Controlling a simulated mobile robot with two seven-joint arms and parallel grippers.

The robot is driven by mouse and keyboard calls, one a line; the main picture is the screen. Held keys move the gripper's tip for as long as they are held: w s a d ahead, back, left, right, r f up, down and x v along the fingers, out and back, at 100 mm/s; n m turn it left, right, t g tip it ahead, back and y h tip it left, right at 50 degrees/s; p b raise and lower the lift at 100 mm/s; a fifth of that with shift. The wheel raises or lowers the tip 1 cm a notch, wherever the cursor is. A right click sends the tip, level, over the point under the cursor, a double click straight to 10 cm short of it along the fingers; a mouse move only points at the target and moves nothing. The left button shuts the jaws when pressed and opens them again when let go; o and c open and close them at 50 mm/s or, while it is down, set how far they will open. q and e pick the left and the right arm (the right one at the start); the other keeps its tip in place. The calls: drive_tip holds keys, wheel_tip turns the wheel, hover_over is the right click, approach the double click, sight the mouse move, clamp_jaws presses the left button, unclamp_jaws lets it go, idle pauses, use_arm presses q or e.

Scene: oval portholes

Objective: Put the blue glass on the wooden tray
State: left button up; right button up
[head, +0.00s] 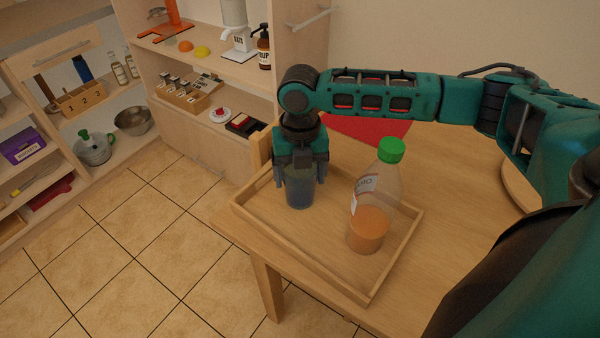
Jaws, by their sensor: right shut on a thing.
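The blue glass (299,193) is upright inside the wooden tray (345,286), near its left end. My right gripper (300,180) points down from above with its fingers on both sides of the glass, shut on it. The glass's base is at the tray floor; I cannot tell if it rests on it. The gripper hides the upper part of the glass. My left gripper is not in view.
A bottle with a green cap (373,210) and orange liquid stands in the tray, right of the glass. A red mat (365,128) lies behind on the wooden table (450,190). Shelves with several items stand at the back left. The tray floor between glass and bottle is clear.

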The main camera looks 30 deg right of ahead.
drive_tip(key=o, duration=1.1)
wheel_tip(320, 180, up, 12)
drive_tip(key=p, duration=0.2)
idle(0.3)
